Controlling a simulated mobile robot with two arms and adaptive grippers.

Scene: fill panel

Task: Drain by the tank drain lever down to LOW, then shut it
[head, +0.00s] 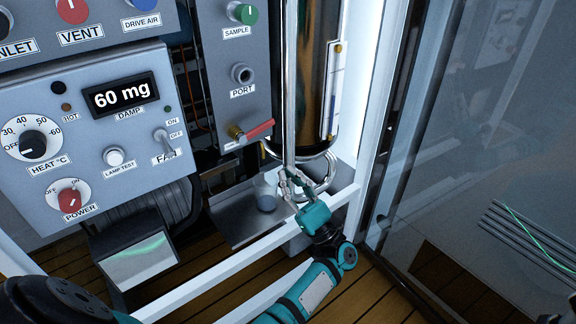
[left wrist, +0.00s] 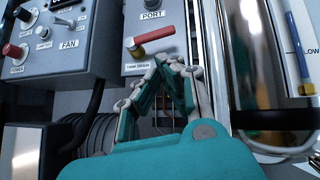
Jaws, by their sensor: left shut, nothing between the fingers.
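The tank drain lever (head: 258,130) is a red handle on a brass pivot at the foot of the grey port panel. It points right, slightly tilted up. It also shows in the left wrist view (left wrist: 155,35), above the label TANK DRAIN. The dark, shiny tank (head: 316,75) stands to its right with a level strip (head: 335,90). In the left wrist view, LOW is printed on that strip (left wrist: 311,48); the liquid level is hard to read. My left gripper (head: 287,178) is shut and empty, below and right of the lever in the head view. My right gripper is out of view.
A clear cup (head: 265,196) stands in a metal tray (head: 227,219) below the panel. A bright vertical pipe (head: 290,75) runs in front of the tank. A white rail (head: 240,259) crosses below the tray. A glass door (head: 480,110) is at the right.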

